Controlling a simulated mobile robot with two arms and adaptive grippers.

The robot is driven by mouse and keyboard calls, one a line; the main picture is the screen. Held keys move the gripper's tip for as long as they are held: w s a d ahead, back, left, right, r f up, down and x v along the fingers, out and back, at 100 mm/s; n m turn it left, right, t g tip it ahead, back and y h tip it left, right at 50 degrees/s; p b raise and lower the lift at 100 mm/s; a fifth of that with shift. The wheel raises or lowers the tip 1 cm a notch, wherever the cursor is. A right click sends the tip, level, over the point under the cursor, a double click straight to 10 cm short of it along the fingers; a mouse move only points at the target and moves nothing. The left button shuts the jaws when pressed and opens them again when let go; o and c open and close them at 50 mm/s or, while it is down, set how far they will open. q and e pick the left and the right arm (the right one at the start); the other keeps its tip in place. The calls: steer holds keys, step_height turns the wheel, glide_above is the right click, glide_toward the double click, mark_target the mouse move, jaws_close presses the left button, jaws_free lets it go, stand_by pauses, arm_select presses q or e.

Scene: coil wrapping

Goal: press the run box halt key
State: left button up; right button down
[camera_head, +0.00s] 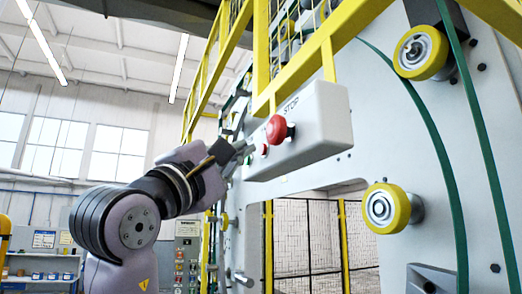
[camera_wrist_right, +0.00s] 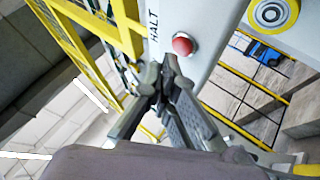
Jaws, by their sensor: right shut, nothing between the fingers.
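The run box (camera_head: 318,125) is a light grey box hanging from the yellow frame. A large red mushroom button marked STOP (camera_head: 277,128) stands out from its front. A smaller red button (camera_head: 264,150) shows on the end towards my gripper. In the right wrist view, a round red key (camera_wrist_right: 182,44) sits beside the word HALT on the box (camera_wrist_right: 208,25). My right gripper (camera_head: 246,148) is shut and empty, its tips close to the smaller button. In the wrist view its fingertips (camera_wrist_right: 166,65) are just below the red key; contact cannot be told. My left gripper is not in view.
Yellow guard rails (camera_head: 262,60) run above and behind the box. A grey machine plate (camera_head: 380,130) with yellow rollers (camera_head: 388,208) and green bands stands to the right. A control cabinet (camera_head: 187,255) and shelves (camera_head: 42,265) are further back at the left.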

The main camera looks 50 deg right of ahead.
steer(key=shift+s+d, duration=0.15)
steer(key=shift+d, duration=0.15)
steer(key=shift+s+d+b, duration=0.2)
steer(key=shift+d+b, duration=0.15)
stand_by(0.8)
steer(key=shift+a, duration=0.1)
steer(key=shift+w+a, duration=0.3)
steer(key=shift+a, duration=0.3)
steer(key=shift+w+a, duration=0.1)
steer(key=a, duration=0.1)
steer(key=w+a, duration=0.1)
steer(key=a, duration=0.1)
steer(key=w+a, duration=0.1)
steer(key=shift+w+a+p, duration=0.15)
steer(key=shift+p, duration=0.2)
stand_by(0.8)
